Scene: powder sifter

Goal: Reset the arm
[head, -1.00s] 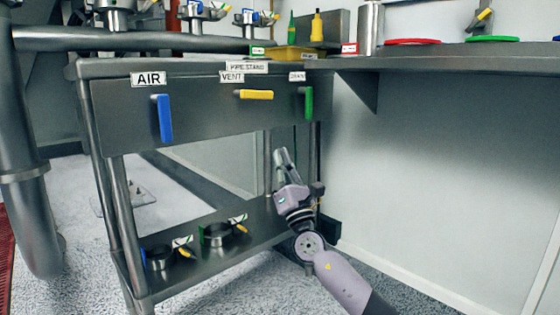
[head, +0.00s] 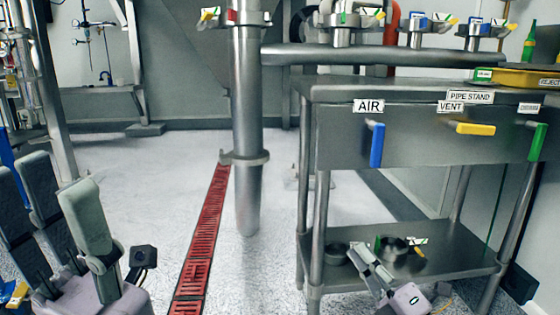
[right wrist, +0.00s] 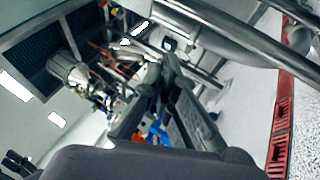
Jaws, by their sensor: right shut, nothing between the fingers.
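My right gripper (head: 368,262) is low at the bottom of the head view, in front of the stand's lower shelf. Its fingers are together and hold nothing. In the right wrist view its shut fingers (right wrist: 165,95) reach up the middle. My left gripper (head: 62,195) is large and near at the lower left of the head view. Its fingers point up and stand apart, with nothing seen between them. Its lower part is cut off by the frame edge.
A metal stand (head: 335,140) carries a blue handle (head: 377,145), a yellow handle (head: 475,128) and a green handle (head: 537,142). Ring fittings (head: 395,248) lie on its shelf. A steel post (head: 247,130) stands beside a red floor grate (head: 203,245). The floor left of the grate is open.

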